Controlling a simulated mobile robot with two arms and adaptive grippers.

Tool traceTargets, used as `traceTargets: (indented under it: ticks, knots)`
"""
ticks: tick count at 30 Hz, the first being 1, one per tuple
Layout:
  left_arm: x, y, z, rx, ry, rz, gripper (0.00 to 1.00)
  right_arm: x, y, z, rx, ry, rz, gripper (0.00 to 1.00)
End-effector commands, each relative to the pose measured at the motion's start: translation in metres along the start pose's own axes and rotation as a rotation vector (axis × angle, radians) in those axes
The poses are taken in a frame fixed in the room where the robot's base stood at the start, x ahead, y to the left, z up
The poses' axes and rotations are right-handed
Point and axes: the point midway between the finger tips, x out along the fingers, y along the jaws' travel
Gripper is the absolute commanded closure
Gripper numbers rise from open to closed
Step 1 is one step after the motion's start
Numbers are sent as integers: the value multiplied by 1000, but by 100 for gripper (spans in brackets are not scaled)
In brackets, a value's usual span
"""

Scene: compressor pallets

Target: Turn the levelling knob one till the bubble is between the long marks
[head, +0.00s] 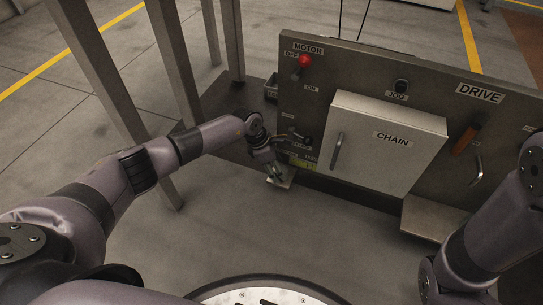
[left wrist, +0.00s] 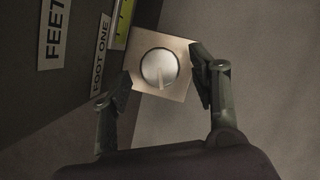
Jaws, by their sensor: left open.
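The levelling knob one (left wrist: 159,68) is a round silver knob with a pointer line, on a square pale plate (left wrist: 178,50). It is beside the "FOOT ONE" label (left wrist: 100,66) in the left wrist view. My left gripper (left wrist: 162,74) is open, with one finger on either side of the knob and clear gaps to it. In the head view my left gripper (head: 274,172) is low at the panel's left end, over the plate (head: 287,181). The yellow-green level vial (left wrist: 122,22) is cut off at the top; its bubble cannot be made out. My right gripper is out of view.
The dark panel carries a red motor knob (head: 304,60), a "CHAIN" cover box (head: 385,140) and an orange drive handle (head: 465,139). A metal step (head: 432,219) juts out at the lower right. Grey posts (head: 175,60) stand left. The floor in front is clear.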

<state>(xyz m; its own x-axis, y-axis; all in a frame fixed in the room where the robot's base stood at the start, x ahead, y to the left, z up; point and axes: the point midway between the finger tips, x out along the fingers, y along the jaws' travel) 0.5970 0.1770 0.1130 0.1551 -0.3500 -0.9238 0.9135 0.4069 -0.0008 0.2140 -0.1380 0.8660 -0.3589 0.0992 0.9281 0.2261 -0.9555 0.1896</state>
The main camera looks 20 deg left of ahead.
Motion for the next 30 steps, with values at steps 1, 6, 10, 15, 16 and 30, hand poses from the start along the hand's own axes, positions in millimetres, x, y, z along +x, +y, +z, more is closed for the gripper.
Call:
traceTargets:
  ticks: [1,6,10,15,16,30]
  knots:
    - [-10,1,-1,1,0,3,45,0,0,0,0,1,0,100]
    - [-48,1,-1,3,0,5,45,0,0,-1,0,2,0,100]
    - [-74,0,-1,2,0,3,45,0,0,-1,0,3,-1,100]
    - [-97,0,0,1,0,2,45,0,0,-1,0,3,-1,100]
    - [-99,0,0,0,0,2,45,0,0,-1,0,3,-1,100]
    - [-105,0,0,0,1,0,45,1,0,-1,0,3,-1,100]
